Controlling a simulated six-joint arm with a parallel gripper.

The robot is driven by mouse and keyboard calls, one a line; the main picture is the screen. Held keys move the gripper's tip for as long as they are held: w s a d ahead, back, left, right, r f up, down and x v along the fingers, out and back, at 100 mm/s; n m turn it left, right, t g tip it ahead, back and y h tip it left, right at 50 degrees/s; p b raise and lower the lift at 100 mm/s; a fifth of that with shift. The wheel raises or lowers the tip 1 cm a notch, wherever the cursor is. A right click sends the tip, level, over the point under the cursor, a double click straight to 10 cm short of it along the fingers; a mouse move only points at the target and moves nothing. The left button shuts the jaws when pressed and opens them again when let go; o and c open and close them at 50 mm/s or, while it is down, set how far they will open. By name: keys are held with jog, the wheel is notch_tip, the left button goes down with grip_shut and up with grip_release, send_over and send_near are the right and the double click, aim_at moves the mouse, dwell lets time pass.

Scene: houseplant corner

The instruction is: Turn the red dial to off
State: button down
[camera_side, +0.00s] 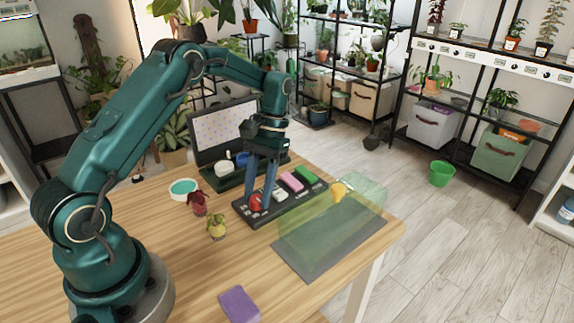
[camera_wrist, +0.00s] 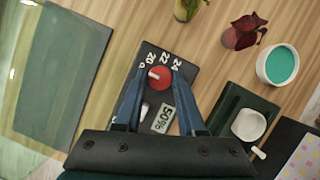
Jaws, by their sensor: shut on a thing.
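The red dial (camera_side: 256,202) sits near the left end of a dark control panel (camera_side: 309,194). In the wrist view the red dial (camera_wrist: 161,80) carries a white mark on its left side. Numbers such as 20, 22 and 24 curve around its far edge, with a partly hidden 0 further left. My gripper (camera_side: 262,194) points down with its blue fingers on either side of the dial. In the wrist view my gripper (camera_wrist: 159,75) is shut on the dial. A display (camera_wrist: 163,118) behind it reads 50%.
A translucent greenish box (camera_side: 330,215) with a yellow thing (camera_side: 339,191) stands over a grey mat (camera_side: 345,240). Small potted plants (camera_side: 197,203), a teal-topped dish (camera_side: 183,188) and a purple block (camera_side: 239,304) are on the table. A dark tray with white cup stands behind.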

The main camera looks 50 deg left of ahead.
jog(key=shift+n, duration=0.4)
jog(key=c, duration=0.5)
grip_release()
jog(key=shift+v, duration=2.6)
jog(key=shift+a, duration=0.1)
